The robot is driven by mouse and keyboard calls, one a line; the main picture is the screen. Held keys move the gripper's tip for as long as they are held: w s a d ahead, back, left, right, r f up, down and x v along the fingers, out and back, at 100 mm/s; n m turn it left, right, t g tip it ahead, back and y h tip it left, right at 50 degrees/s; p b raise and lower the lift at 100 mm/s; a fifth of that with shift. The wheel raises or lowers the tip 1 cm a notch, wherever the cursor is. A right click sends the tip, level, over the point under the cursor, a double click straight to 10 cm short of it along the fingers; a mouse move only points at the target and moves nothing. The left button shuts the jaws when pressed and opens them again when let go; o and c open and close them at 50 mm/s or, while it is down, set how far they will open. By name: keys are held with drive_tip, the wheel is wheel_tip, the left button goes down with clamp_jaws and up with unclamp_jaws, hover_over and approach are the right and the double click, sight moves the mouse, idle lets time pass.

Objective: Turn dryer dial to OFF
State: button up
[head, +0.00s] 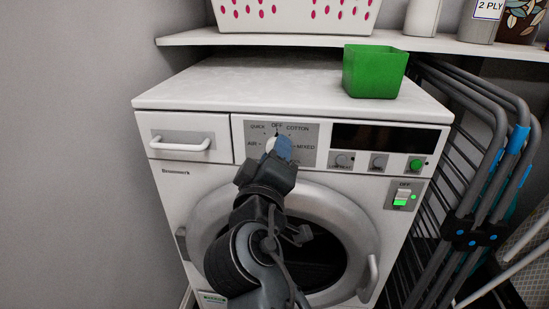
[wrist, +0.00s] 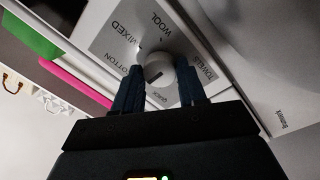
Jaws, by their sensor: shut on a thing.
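The white dryer (head: 180,123) stands ahead with a grey dial panel (head: 309,158) on its upper front. The round white dial (head: 270,145) is partly hidden behind my gripper (head: 280,148) in the head view. The OFF label is at the panel's top, between QUICK and COTTON. In the wrist view, the blue fingers of my gripper (wrist: 160,80) are shut on the dial (wrist: 158,66), one on each side. A short dark mark shows on the dial's face. WOOL, MIXED, COTTON, QUICK and TOWELS are legible there. I cannot tell exactly which label the dial points to.
A green box (head: 374,72) stands on the dryer top. A shelf (head: 185,39) above holds a white basket (head: 297,14) with pink holes. Small knobs and a lit green switch (head: 402,200) lie right of the dial. A folded drying rack (head: 480,150) stands close at the right.

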drive_tip(key=shift+d+f, duration=0.1)
drive_tip(key=o, duration=1)
drive_tip(key=shift+o, duration=0.2)
drive_tip(key=s+p, duration=0.1)
drive_tip(key=s, duration=0.6)
drive_tip(key=shift+s+a+f, duration=0.15)
drive_tip(key=shift+s+a, duration=0.2)
drive_tip(key=shift+a, duration=0.05)
